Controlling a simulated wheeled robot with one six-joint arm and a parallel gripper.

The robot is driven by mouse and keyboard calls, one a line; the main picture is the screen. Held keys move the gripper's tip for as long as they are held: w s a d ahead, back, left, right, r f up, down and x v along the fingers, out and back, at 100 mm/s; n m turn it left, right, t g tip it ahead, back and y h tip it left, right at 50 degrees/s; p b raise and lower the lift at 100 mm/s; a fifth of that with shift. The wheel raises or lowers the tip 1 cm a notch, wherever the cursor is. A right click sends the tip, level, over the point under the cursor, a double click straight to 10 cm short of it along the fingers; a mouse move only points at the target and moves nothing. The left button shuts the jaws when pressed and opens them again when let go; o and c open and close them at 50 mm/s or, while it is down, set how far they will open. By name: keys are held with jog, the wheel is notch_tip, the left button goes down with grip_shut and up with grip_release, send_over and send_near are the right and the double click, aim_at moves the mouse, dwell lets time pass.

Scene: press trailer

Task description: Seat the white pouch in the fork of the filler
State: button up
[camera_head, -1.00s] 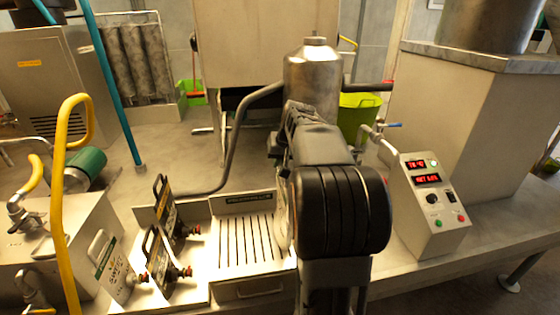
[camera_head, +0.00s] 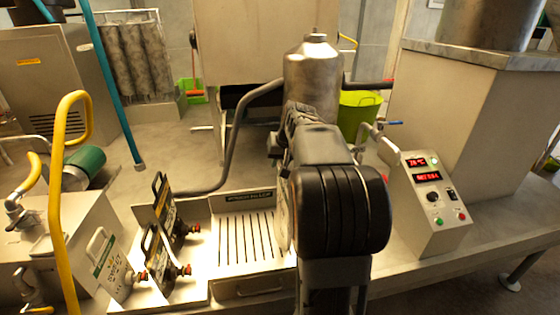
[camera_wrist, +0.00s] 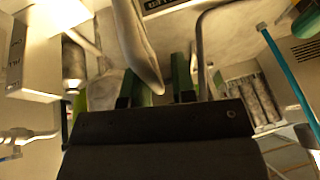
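My gripper (camera_wrist: 160,88) points away from the wrist camera, its two dark green fingers a little apart. A pale, smooth, elongated body, which I take as the white pouch (camera_wrist: 138,42), has its narrow end between the fingers. The fingers appear closed on it, though the contact is partly hidden. In the head view my arm hides the gripper, and only a pale edge of the pouch (camera_head: 283,218) shows left of the arm. The labelled filler station (camera_head: 248,197) with its slotted tray (camera_head: 240,250) lies just left of my arm. I cannot make out its fork.
Two dark handled containers (camera_head: 165,215) and a white one with a green label (camera_head: 113,268) stand left of the tray. A yellow pipe (camera_head: 62,200) rises at far left. A control box (camera_head: 432,205) stands right. A metal vessel (camera_head: 313,75) and curved grey pipe (camera_head: 232,130) lie behind.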

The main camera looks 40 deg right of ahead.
jog(key=shift+o, duration=1.4)
jog(key=v, duration=1.4)
jog(key=s+a+f+g, duration=0.15)
jog(key=a+f, duration=0.35)
jog(key=f, duration=0.5)
jog(key=s+a+f+n, duration=0.2)
jog(key=s+a+f, duration=0.3)
jog(key=a, duration=0.4)
jog(key=s+a+f+n, duration=0.3)
jog(key=s+a+f, duration=0.2)
jog(key=a, duration=0.4)
jog(key=shift+s+n+t, duration=0.2)
jog(key=shift+n+t, duration=0.1)
jog(key=shift+t, duration=0.05)
